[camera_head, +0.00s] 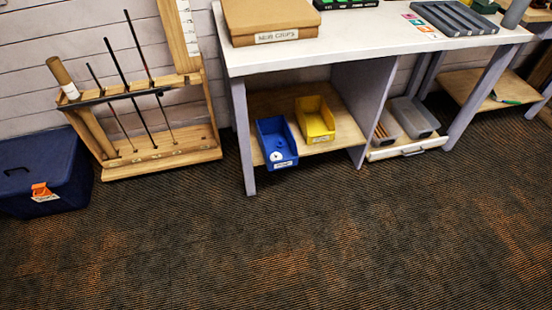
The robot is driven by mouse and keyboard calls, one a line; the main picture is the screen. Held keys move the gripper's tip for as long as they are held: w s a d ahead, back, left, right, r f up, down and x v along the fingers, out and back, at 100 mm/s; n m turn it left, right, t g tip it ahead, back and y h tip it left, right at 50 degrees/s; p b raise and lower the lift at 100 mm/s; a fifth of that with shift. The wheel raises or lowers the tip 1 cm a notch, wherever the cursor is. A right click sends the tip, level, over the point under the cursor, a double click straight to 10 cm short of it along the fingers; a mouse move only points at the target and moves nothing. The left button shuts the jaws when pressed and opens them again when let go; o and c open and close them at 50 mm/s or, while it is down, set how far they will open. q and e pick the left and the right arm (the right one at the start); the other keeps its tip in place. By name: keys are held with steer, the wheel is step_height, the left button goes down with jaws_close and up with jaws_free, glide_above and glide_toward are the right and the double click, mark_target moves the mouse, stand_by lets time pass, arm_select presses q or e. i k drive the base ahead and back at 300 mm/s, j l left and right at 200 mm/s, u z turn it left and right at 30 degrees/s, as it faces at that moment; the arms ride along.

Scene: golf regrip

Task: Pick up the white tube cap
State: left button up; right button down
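A small white round piece (277,156), which looks like the white tube cap, lies inside the blue bin (270,131) near its front. It is too small to make out in detail. The blue bin stands on the wooden lower shelf (345,128) under the workbench. A brown tube (60,71) leans in the wooden rack at the left, with a pale patch low on its upper part. Neither of my grippers shows in this view.
A yellow bin (315,120) stands right of the blue bin. The white workbench (370,42) overhangs both, with a leg (243,140) left of the blue bin. The wooden club rack (165,148) and a dark blue box (40,172) stand left. The carpet (300,240) in front is clear.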

mark_target(276, 157)
steer(key=i+l+u, duration=0.1)
steer(key=u, duration=0.4)
steer(key=i+l+u, duration=0.3)
steer(key=l, duration=0.3)
steer(key=i+l+u, duration=0.2)
steer(key=l, duration=0.15)
steer(key=i+l, duration=0.15)
steer(key=l, duration=0.2)
steer(key=i+l, duration=0.1)
steer(key=l, duration=0.3)
steer(key=i+l+u, duration=0.1)
steer(key=l, duration=0.25)
steer(key=i+l, duration=0.15)
steer(key=l, duration=0.25)
steer(key=i+l, duration=0.1)
steer(key=l, duration=0.25)
steer(key=i+l, duration=0.15)
steer(key=l, duration=0.25)
steer(key=u, duration=0.05)
